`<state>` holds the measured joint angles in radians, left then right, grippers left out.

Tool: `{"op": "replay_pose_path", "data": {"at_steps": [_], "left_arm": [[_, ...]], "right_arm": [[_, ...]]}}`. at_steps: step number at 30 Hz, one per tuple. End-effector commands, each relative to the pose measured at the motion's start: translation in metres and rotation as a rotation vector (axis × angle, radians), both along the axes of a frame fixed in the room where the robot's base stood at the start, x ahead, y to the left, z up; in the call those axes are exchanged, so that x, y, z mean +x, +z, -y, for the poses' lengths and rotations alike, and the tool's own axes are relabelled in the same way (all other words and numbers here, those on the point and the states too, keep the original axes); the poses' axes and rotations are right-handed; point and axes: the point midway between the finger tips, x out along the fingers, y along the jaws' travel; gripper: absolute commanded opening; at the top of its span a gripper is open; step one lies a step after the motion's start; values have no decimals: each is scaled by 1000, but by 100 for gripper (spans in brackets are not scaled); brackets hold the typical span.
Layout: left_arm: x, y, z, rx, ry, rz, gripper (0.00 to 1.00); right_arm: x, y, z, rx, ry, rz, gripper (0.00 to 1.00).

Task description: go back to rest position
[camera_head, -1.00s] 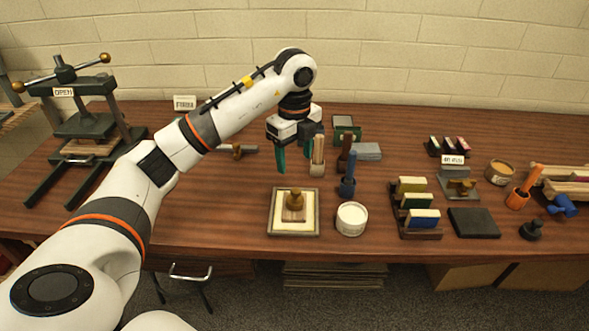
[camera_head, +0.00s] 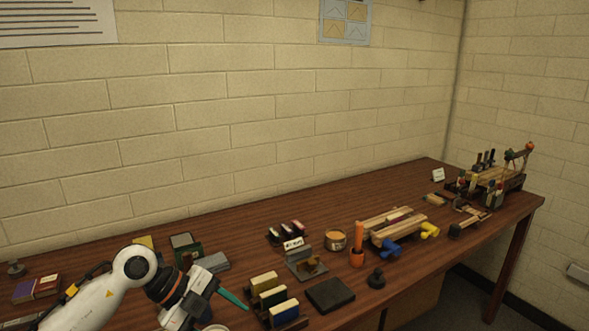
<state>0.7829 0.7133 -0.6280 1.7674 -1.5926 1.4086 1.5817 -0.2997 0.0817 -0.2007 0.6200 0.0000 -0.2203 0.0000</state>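My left arm reaches in from the lower left. Its gripper (camera_head: 215,303) is over the table near the front left, just left of the rack of coloured blocks (camera_head: 273,300). One teal finger points to the right; the other finger cannot be made out, so its opening is unclear. I see nothing held in it. My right arm and gripper are not in view.
The wooden table (camera_head: 330,214) runs along the block wall to the right corner. The air above the table is clear.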

Motion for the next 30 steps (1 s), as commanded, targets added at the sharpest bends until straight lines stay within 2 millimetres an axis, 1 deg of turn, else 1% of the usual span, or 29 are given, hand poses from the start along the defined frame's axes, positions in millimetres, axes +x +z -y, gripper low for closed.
{"op": "replay_pose_path", "data": {"at_steps": [1,2,3,5,6,8,9,10,11,12,14,15,17,18,20,21,23,24,26,27,30], "left_arm": [[-12,5,35,-174,-43,43,63],[-16,13,52,-280,-54,79,63],[-22,26,71,-421,-53,122,63],[-28,48,90,-622,-20,184,63],[-30,63,97,-748,26,222,63],[-29,83,98,-922,126,272,63],[-27,94,94,-1022,212,299,63],[-24,100,88,-1089,287,319,63],[-21,104,81,-1147,369,333,63],[-16,107,68,-1212,489,347,63],[-9,102,45,-1275,688,354,63],[-6,93,28,-1294,830,347,63],[-3,72,2,-1287,1048,320,63],[-5,52,-15,-1257,1194,290,63],[-13,18,-38,-1177,1403,227,63],[-22,-8,-51,-1101,1534,171,63],[-43,-46,-66,-965,1698,76,63],[-59,-70,-72,-871,1786,7,63],[-84,-99,-78,-733,1877,-88,63],[-100,-114,-80,-652,1920,-147,63],[-136,-143,-81,-479,1980,-274,63]], "right_arm": [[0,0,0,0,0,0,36],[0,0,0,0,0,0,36],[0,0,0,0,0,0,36],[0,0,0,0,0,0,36],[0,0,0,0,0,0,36],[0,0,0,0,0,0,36],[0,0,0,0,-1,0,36],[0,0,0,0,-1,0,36],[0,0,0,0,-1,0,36],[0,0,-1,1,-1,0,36],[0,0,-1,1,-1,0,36],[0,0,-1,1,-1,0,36],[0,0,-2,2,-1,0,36],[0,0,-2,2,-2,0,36],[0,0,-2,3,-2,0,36],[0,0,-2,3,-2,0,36],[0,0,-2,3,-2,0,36],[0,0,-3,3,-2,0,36],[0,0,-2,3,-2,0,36],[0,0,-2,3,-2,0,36],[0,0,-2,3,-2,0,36]]}}
